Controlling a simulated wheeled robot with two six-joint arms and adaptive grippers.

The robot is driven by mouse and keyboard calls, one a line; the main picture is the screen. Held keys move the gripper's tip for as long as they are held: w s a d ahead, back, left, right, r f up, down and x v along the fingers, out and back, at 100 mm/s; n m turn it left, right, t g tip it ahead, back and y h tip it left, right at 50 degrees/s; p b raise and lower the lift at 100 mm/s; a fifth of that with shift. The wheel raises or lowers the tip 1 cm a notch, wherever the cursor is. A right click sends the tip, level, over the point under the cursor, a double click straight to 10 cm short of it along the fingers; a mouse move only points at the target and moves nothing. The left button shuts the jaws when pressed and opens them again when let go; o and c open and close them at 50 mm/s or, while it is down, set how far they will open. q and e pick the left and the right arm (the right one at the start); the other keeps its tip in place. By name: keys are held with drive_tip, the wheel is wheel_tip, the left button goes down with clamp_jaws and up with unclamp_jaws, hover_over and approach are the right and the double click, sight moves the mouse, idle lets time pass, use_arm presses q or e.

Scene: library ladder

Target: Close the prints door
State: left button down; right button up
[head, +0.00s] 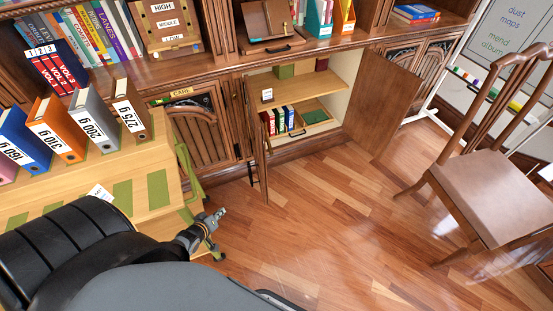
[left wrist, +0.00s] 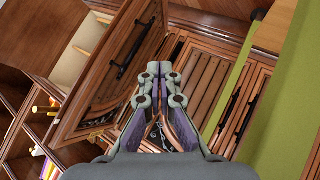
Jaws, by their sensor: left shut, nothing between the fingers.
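A low cabinet (head: 345,85) stands open in the head view, and no label reading "prints" can be made out. Its left door (head: 257,150) stands out into the room, seen nearly edge-on, with a dark handle. Its right door (head: 385,103) is swung wide open to the right. My left gripper (head: 220,213) is shut and empty, low in front of the cabinet, to the left of and nearer than the left door, apart from it. In the left wrist view the gripper (left wrist: 160,72) points toward slatted panels, with an open door (left wrist: 120,65) with a dark handle at upper left. My right gripper is not in view.
A wooden step unit (head: 95,190) with green strips and several binders stands at left, close to my left gripper. A chair (head: 490,190) stands at right. The cabinet holds binders (head: 278,122) and a tray (head: 315,117). The wooden floor (head: 320,210) between is clear.

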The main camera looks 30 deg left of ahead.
use_arm(q)
drive_tip(key=w+d+r+n+t+h+b, duration=0.1)
drive_tip(key=w+d+r+n+t+h, duration=0.15)
drive_tip(key=w+r, duration=0.45)
drive_tip(key=w+d+r+n+t+h+b, duration=0.1)
drive_tip(key=w+d+r+n+t+b, duration=0.2)
drive_tip(key=r, duration=0.9)
use_arm(e)
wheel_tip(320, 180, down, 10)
drive_tip(key=b, duration=0.6)
use_arm(q)
drive_tip(key=d+b+x, duration=0.1)
drive_tip(key=b+x, duration=0.2)
drive_tip(key=x, duration=0.9)
drive_tip(key=shift+w+t, duration=0.3)
drive_tip(key=shift+t, duration=0.05)
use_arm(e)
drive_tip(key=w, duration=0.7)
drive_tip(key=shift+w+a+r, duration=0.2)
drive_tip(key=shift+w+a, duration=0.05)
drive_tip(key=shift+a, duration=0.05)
use_arm(q)
drive_tip(key=shift+n+y, duration=0.25)
